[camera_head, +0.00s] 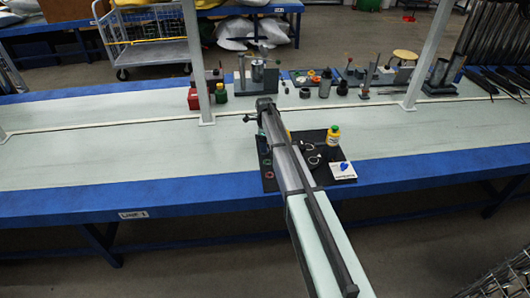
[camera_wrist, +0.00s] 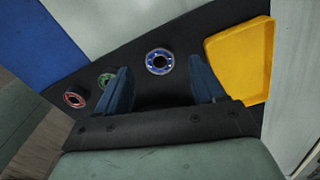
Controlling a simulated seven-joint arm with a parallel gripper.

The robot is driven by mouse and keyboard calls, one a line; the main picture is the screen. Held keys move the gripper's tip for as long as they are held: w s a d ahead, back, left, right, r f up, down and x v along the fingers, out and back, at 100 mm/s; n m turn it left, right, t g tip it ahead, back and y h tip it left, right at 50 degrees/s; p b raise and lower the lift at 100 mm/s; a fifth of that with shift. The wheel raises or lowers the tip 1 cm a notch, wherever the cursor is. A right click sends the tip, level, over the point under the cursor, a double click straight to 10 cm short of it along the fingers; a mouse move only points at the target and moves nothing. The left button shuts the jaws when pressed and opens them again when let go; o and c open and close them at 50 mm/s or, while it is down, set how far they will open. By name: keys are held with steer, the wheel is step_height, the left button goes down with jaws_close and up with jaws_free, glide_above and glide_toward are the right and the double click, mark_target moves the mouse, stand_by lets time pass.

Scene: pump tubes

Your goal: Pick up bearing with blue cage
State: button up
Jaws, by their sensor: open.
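The bearing with the blue cage (camera_wrist: 160,62) lies flat on the black mat (camera_wrist: 180,30) in the wrist view, a ring with a dark centre hole. My gripper (camera_wrist: 164,80) is open and empty, with one blue finger to each side below the bearing in the picture. The bearing lies a little beyond the fingertips, between their lines, and the fingers do not appear to touch it.
A green-cage bearing (camera_wrist: 105,81) and a red-cage bearing (camera_wrist: 74,99) lie to the left, the green one close to the left finger. A yellow tray (camera_wrist: 240,55) is at the right.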

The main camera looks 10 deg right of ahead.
steer(key=shift+f, duration=1.55)
steer(key=shift+c, duration=0.3)
steer(key=c, duration=1.1)
